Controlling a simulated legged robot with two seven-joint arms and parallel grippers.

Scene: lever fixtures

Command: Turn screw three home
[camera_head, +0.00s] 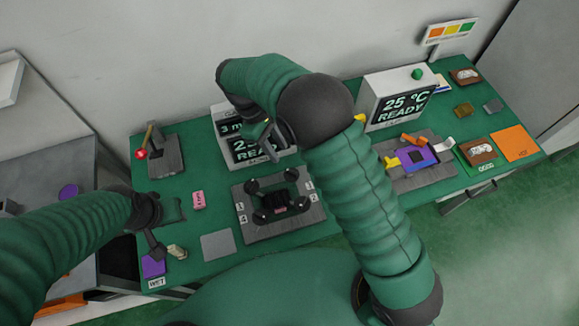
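A dark grey plate (247,232) carries a black fixture (279,201) with several round black heads around a dark central block. My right gripper (268,140) hangs behind and above the fixture, in front of the display box, apart from the heads. Its fingers are small and partly hidden by my arm, so its opening is unclear. My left gripper (160,249) points down at the table's front left, beside a small beige block (177,251); whether it touches the block is unclear.
A red-knobbed lever (142,153) stands at the back left. A display box (398,98) reading 25 °C READY and a plate with purple and orange parts (411,157) are at right.

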